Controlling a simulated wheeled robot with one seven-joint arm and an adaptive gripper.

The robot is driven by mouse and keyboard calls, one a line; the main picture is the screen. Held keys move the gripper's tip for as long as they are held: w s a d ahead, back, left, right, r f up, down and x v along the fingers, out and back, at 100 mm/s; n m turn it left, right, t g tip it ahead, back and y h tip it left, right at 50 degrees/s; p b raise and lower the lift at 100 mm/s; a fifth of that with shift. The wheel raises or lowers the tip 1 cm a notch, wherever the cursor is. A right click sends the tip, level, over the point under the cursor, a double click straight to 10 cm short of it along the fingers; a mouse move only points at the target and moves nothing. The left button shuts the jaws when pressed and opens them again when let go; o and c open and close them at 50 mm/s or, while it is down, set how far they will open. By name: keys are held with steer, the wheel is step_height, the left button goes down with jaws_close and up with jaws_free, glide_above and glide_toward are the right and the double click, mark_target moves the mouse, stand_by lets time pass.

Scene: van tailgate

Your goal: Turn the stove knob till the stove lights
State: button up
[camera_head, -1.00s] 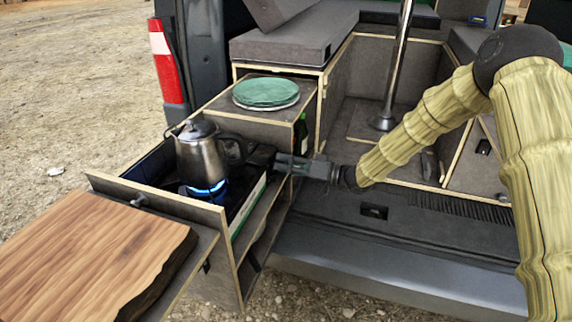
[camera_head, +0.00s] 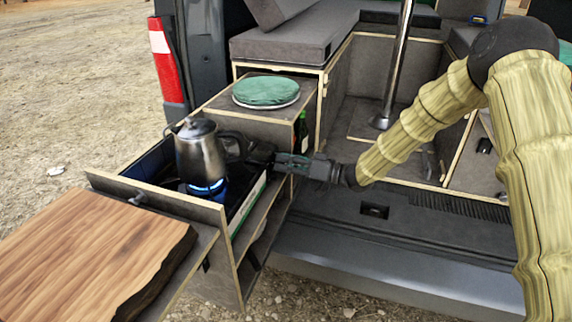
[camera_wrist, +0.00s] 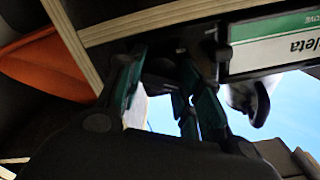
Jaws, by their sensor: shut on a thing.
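The stove (camera_head: 247,206) sits in the pulled-out drawer, with a blue flame (camera_head: 207,188) burning on it. A steel kettle (camera_head: 199,155) stands upright over the flame. My gripper (camera_head: 262,158) is at the stove's right end, beside the kettle's handle. In the wrist view my gripper's teal-sided fingers (camera_wrist: 160,85) are closed around a small dark part that I take to be the stove knob; the fingers and shadow mostly hide it. The stove's green and white label panel (camera_wrist: 272,45) shows close by there. In the head view the knob is hidden.
A wooden board (camera_head: 90,255) lies in front of the drawer's front panel (camera_head: 160,200). A round green-topped item (camera_head: 266,92) rests on the cabinet behind the stove. A green bottle (camera_head: 301,130) stands beside the cabinet. A metal post (camera_head: 397,65) rises in the van.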

steer(key=n+b, duration=0.1)
steer(key=n, duration=0.2)
steer(key=n+b, duration=0.1)
steer(key=n, duration=0.2)
steer(key=shift+s+f, duration=0.1)
steer(key=shift+f, duration=0.1)
steer(key=n+b, duration=0.3)
steer(key=n, duration=0.3)
steer(key=shift+r, duration=0.1)
steer(key=shift+b, duration=0.3)
steer(key=o, duration=0.7)
steer(key=v, duration=1.2)
